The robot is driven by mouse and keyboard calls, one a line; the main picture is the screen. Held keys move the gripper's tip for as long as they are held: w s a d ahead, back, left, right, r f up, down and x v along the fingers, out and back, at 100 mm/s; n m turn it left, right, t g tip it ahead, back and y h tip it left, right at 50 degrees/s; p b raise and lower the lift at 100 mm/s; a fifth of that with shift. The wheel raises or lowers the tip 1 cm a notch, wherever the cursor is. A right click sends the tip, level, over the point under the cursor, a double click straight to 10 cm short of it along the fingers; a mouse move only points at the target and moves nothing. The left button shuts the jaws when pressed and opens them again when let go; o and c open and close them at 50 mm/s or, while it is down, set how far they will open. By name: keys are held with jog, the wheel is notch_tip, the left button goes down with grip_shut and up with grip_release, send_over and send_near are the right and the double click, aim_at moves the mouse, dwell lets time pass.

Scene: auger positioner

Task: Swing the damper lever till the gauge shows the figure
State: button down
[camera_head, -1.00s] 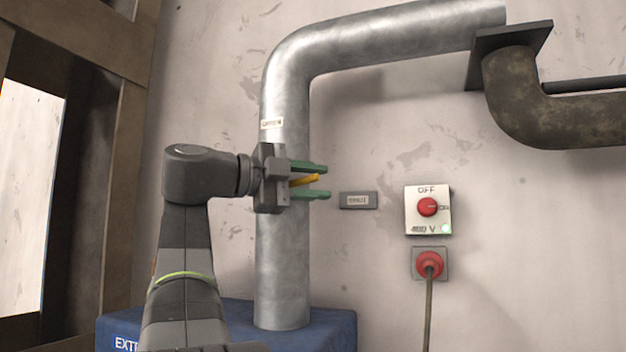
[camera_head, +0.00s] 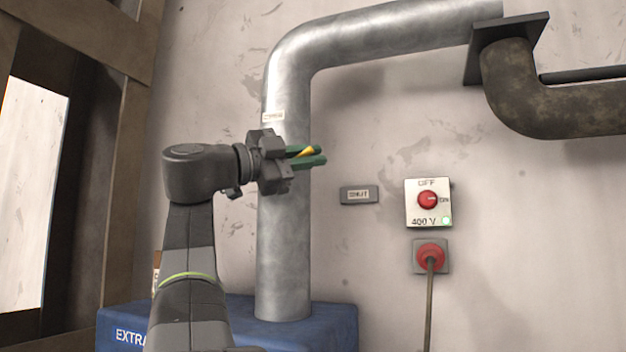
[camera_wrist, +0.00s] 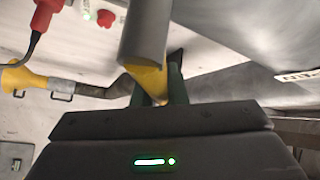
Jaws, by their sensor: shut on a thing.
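My gripper (camera_head: 308,156) is in front of the upright silver duct (camera_head: 283,250) in the head view. Its green fingers are shut on the yellow damper lever (camera_head: 305,152), of which only a short slanted piece shows between them. In the wrist view the yellow lever (camera_wrist: 148,78) sits between the fingers, and a grey bar (camera_wrist: 147,30) in front hides part of it. The lever's pivot is hidden. A plate (camera_head: 359,195) reading SHUT is on the wall right of the gripper. I cannot make out a gauge face or a figure.
A white switch box (camera_head: 428,203) with a red knob and a red plug (camera_head: 430,257) with a hanging cable are on the wall to the right. A blue box (camera_head: 335,322) stands under the duct. A dark pipe (camera_head: 530,100) runs at upper right. A wooden frame is at left.

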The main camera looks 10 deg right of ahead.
jog(key=shift+w+a+r+n+h, duration=0.15)
jog(key=shift+r+n+h, duration=0.25)
jog(key=shift+n, duration=0.1)
jog(key=c, duration=1.5)
grip_release()
jog(key=shift+o, duration=0.2)
jog(key=shift+a+f, duration=0.1)
jog(key=shift+a, duration=0.05)
jog(key=b+v, duration=0.4)
jog(key=v, duration=0.9)
jog(key=shift+a, duration=0.3)
